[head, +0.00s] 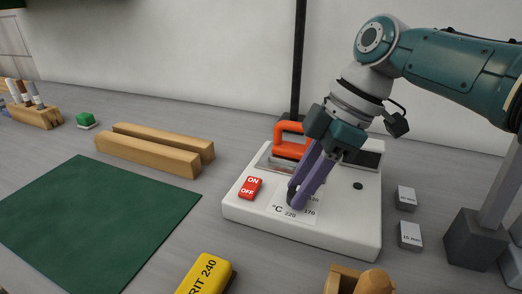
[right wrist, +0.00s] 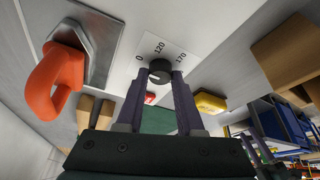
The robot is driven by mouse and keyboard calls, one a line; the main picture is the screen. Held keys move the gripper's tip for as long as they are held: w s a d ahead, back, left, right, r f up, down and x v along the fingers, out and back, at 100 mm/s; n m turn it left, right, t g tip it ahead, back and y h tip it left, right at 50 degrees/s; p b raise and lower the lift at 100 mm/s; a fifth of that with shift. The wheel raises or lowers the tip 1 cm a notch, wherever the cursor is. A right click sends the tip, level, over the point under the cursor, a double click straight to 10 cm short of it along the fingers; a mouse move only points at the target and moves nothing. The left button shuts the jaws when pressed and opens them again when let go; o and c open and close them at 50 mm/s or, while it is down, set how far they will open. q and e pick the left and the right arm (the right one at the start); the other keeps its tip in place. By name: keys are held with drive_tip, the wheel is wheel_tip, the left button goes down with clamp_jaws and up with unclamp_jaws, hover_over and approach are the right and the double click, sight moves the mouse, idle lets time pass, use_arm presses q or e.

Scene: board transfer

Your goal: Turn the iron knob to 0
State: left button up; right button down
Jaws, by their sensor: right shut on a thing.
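The iron knob (right wrist: 160,70) is a small dark round dial on the white panel of the iron's base unit (head: 350,215). The right wrist view shows 0, 120 and 170 printed around it; the head view shows °C, 220 and 170. My right gripper (head: 297,190) reaches down onto the dial, and its purple fingers are shut on the knob, one on each side, also in the right wrist view (right wrist: 161,76). The fingers mostly hide the knob in the head view. I cannot tell which number it points to.
The orange-handled iron (head: 291,142) rests on the unit behind my fingers. A red ON/OFF switch (head: 250,188) is left of the dial. Wooden bars (head: 150,152), a green mat (head: 85,225), a yellow grit block (head: 207,275) and small labelled blocks (head: 410,235) lie around.

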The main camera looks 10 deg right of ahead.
drive_tip(key=shift+f, duration=0.1)
drive_tip(key=c, duration=0.5)
unclamp_jaws()
drive_tip(key=shift+c, duration=0.2)
drive_tip(key=p+v, duration=0.1)
drive_tip(key=v, duration=0.9)
drive_tip(key=shift+a, duration=0.1)
